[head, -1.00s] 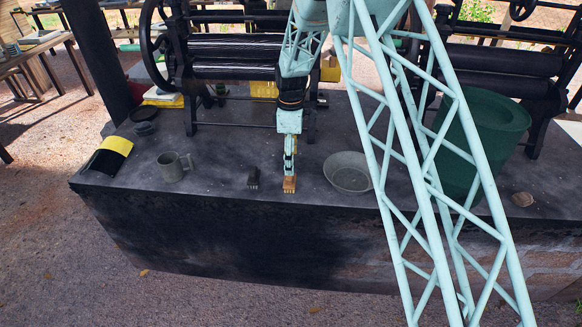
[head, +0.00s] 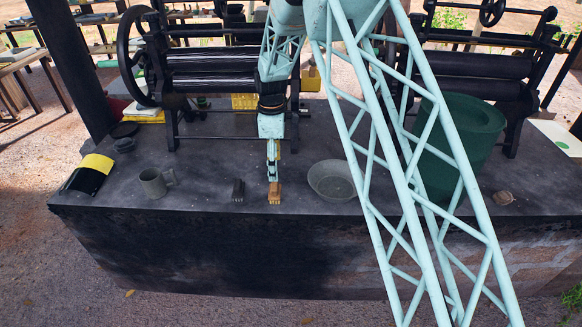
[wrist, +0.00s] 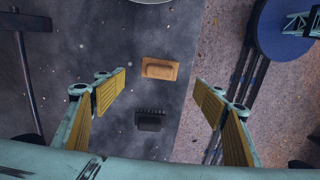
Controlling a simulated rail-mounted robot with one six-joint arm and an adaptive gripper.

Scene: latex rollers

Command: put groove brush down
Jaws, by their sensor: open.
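A tan wooden brush (head: 274,193) with bristles at its front lies near the front edge of the dark table. It also shows in the wrist view (wrist: 160,69). A black brush (head: 238,190) lies just left of it, and in the wrist view (wrist: 150,121) it is nearer the picture's bottom. I cannot tell which of them is named the groove brush. My gripper (head: 273,178) is above the wooden brush. In the wrist view my gripper (wrist: 160,95) has its fingers wide apart with nothing between the pads, and both brushes lie beyond them on the table.
A round metal pan (head: 332,180) is right of the wooden brush, and a grey mug (head: 154,184) stands to the left. A green bin (head: 455,145) is at the right. Black roller machines (head: 215,75) stand behind. The table's front edge (head: 200,211) is close to the brushes.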

